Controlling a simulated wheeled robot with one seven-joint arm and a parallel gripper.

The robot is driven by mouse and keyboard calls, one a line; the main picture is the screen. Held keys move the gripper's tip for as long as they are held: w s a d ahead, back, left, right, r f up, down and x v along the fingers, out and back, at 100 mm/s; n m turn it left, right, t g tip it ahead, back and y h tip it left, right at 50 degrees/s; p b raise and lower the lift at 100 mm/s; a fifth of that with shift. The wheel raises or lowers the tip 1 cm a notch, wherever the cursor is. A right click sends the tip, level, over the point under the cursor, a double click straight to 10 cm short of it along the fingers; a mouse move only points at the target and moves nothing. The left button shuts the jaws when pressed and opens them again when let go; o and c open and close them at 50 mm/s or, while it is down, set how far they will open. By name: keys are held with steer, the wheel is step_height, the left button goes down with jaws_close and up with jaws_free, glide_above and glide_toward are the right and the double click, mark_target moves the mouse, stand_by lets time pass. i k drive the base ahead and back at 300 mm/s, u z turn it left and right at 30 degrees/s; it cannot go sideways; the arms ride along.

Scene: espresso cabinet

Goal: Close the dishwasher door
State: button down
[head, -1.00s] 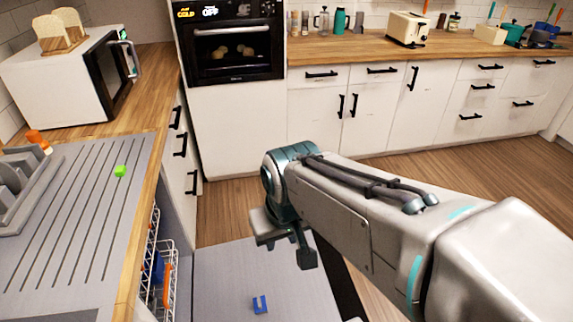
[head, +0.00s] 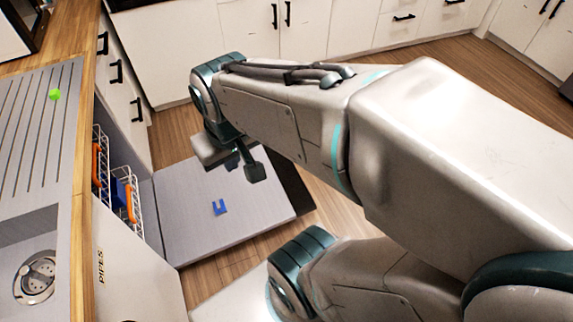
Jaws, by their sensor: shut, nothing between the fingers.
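The dishwasher door (head: 185,232) is folded down open in front of the dishwasher, a flat grey panel low over the floor. The dishwasher's opening shows white wire racks (head: 133,232) with orange and blue items, partly hidden by the counter. My gripper (head: 253,173) is shut and empty. In the picture it overlaps the door's far right part, and it appears to be above the door; I cannot tell the exact height. My arm hides part of the floor beyond.
A wooden-edged counter (head: 78,200) with a grey drainboard and a sink drain (head: 36,277) runs along the left. White cabinets (head: 305,35) line the back. Wooden floor (head: 335,205) is free right of the door.

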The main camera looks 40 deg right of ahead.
mark_target(192, 232)
steer(key=u, duration=0.45)
steer(key=i, duration=0.55)
steer(key=z, duration=2.05)
